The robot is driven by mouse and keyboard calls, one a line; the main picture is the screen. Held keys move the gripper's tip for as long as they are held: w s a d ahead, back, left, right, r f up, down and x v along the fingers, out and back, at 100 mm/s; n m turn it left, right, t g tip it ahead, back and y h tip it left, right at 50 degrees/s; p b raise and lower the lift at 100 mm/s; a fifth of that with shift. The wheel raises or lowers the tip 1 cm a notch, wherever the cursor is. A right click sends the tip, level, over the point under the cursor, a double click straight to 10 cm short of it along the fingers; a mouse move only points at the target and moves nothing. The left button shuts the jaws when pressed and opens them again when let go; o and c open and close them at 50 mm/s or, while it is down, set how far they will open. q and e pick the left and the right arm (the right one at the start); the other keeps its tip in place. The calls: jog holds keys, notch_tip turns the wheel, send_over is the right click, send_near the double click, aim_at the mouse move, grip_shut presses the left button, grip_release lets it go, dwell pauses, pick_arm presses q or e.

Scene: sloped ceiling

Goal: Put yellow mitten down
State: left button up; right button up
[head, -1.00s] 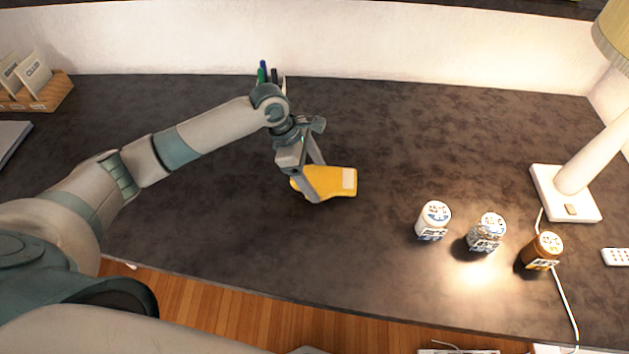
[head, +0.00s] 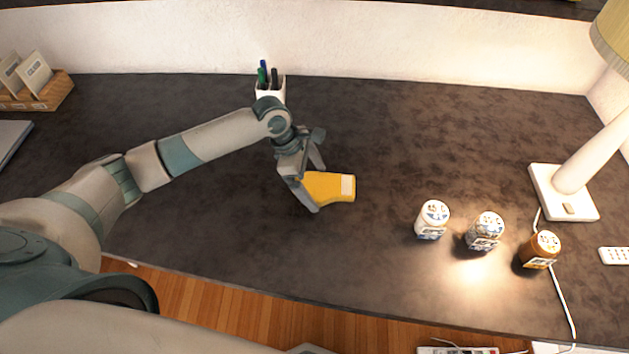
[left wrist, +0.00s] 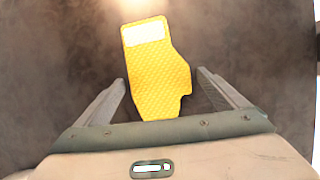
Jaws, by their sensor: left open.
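The yellow mitten (head: 328,187) lies on the dark desktop (head: 400,140) near its middle, its pale cuff pointing right. My left gripper (head: 316,190) is at the mitten's left end, its fingers spread apart. In the left wrist view, the mitten (left wrist: 155,75) lies flat with its white cuff farthest away. Its near end reaches between the open fingers of my left gripper (left wrist: 162,88), with a gap on both sides. My right gripper is not in view.
Several things stand right: a white jar (head: 431,220), a patterned jar (head: 485,232), a brown jar (head: 540,250) and a lamp (head: 563,192). A pen cup (head: 270,92) stands behind my left wrist. A card holder (head: 45,95) is at far left. The desk between mitten and jars is clear.

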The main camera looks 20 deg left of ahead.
pick_arm(q)
jog(key=w+b+v, duration=0.1)
jog(key=v, duration=1.1)
jog(key=shift+s+b, duration=0.35)
jog(key=shift+s, duration=0.1)
